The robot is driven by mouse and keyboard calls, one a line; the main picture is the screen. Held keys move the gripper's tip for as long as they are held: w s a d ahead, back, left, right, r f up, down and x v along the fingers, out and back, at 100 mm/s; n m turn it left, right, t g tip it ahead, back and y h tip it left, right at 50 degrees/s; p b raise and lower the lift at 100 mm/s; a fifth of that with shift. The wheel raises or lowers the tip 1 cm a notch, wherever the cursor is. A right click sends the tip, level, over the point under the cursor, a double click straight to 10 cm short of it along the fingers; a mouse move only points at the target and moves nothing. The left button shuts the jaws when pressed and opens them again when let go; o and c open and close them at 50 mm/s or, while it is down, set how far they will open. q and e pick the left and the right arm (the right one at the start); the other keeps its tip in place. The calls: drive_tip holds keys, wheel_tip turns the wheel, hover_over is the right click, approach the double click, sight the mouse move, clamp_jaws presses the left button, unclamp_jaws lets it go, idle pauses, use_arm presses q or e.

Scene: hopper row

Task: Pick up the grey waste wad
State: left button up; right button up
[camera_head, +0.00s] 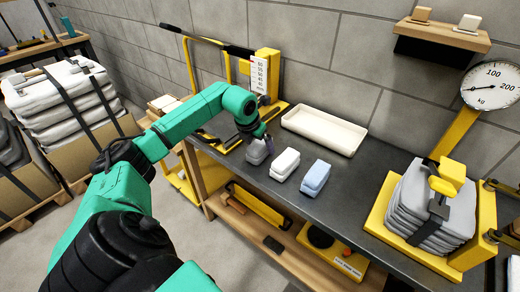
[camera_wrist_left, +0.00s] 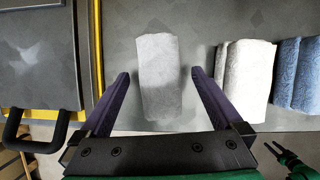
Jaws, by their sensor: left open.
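The grey waste wad (camera_head: 257,152) is a folded grey cloth block on the dark bench top, leftmost of a short row. In the left wrist view the grey wad (camera_wrist_left: 160,78) lies upright in the picture, between the two purple fingers, with a gap on each side. My left gripper (camera_head: 266,131) is right at the wad in the head view; its fingers (camera_wrist_left: 160,74) are open and hold nothing. What looks like my right gripper (camera_wrist_left: 285,154) shows small and dark at the lower right of the wrist view; its jaw state is unclear.
A white folded wad (camera_head: 285,164) and a blue one (camera_head: 316,177) lie right of the grey wad. A cream tray (camera_head: 324,130) stands behind them. A yellow scale (camera_head: 459,135) with stacked grey bags is at the right. Bare bench lies between the blue wad and scale.

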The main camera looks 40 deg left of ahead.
use_arm(q)
drive_tip(key=shift+x, duration=0.8)
drive_tip(key=shift+f, duration=0.15)
drive_tip(key=c, duration=1.4)
wheel_tip(320, 180, up, 20)
drive_tip(key=shift+r+p, duration=0.25)
drive_tip(key=shift+p, duration=0.1)
